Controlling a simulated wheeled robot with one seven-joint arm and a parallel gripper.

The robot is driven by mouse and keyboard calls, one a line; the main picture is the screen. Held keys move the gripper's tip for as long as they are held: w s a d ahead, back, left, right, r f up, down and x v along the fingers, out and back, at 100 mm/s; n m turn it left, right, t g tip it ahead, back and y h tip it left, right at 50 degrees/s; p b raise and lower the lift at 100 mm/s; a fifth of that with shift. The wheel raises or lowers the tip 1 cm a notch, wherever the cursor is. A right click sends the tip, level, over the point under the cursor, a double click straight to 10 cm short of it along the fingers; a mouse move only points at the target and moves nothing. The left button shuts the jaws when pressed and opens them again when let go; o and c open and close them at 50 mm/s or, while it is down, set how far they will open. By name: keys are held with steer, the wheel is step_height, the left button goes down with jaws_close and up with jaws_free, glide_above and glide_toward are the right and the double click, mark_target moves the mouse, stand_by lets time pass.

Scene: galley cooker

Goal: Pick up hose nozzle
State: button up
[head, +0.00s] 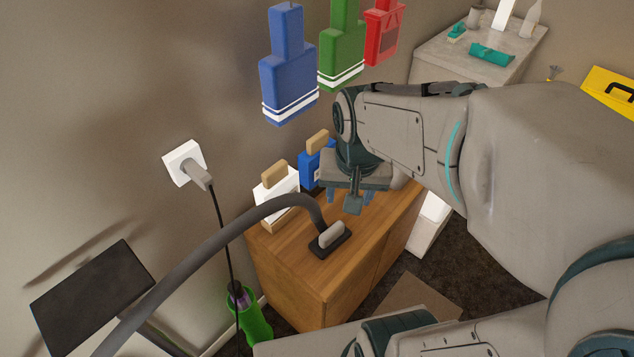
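The hose nozzle (332,236) appears to be the light grey piece at the end of a thick grey hose (205,245). It sits on a dark rectangular plate on top of the wooden cabinet (290,262). The hose arcs in from the lower left and comes down to it. My gripper (355,203) hangs above the cabinet, just above and right of the nozzle in the picture, apart from it. One dark finger shows clearly; the other is largely hidden, so its opening is unclear.
White (276,194) and blue (313,165) containers with tan tops stand at the cabinet's back edge. Blue (287,75), green (343,45) and red (383,32) items hang on the wall above. A black cord drops from the wall plug (196,172) beside a green bottle (254,325).

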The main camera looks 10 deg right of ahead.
mark_target(332, 229)
steer(key=w+f+m+g+b, duration=0.25)
steer(key=w+f+m, duration=0.6)
steer(key=f, duration=0.85)
steer(key=f+b, duration=0.1)
steer(key=f, duration=0.4)
steer(key=w+f, duration=0.1)
steer(key=f, duration=0.4)
steer(key=shift+b, duration=0.3)
jaws_close()
